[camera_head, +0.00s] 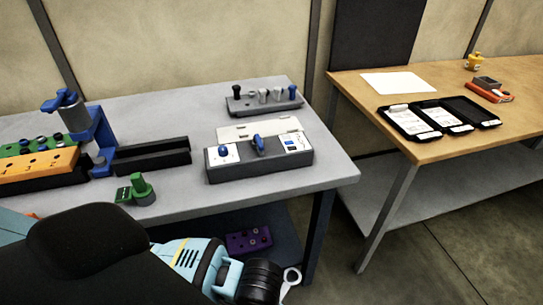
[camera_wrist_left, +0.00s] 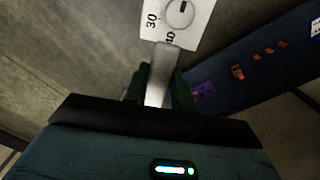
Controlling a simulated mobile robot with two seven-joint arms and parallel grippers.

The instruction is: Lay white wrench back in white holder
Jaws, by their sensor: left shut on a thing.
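My left gripper (camera_head: 277,288) is low in front of the grey bench in the head view. It is shut on the white wrench, whose ring end (camera_head: 292,275) sticks out past it. In the left wrist view my left gripper (camera_wrist_left: 160,90) grips the wrench's pale shank (camera_wrist_left: 161,68) between dark fingers. A white slotted piece (camera_head: 260,129) lies on the bench behind a grey control box; it may be the white holder, but I cannot tell for sure. The wrench is well apart from it. My right gripper is not in view.
A grey box (camera_head: 258,165) with blue knobs, a rack (camera_head: 263,105) of several handles, a black channel (camera_head: 152,157) and a green part (camera_head: 140,190) stand on the bench. A wooden table (camera_head: 420,90) holds black trays. A purple block (camera_head: 249,240) lies on the lower shelf.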

